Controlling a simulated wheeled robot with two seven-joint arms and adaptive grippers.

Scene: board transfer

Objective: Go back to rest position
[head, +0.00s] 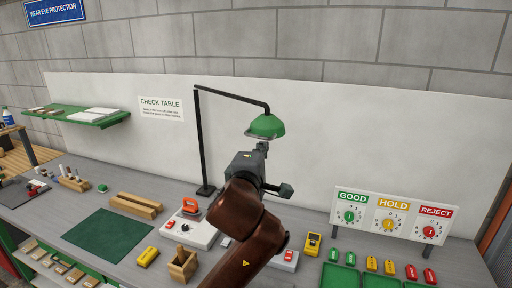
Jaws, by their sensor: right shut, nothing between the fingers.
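My right arm rises from the bottom centre of the head view, and its dark grey gripper (264,152) is raised in front of the white back panel, below the green lamp shade. The gripper is shut and holds nothing; its fingers are small and partly hidden by the wrist. The forearm hides part of the bench behind it. My left gripper does not show.
A lamp (266,126) stands behind. The GOOD/HOLD/REJECT sign (391,216) stands right, above green trays (341,277).

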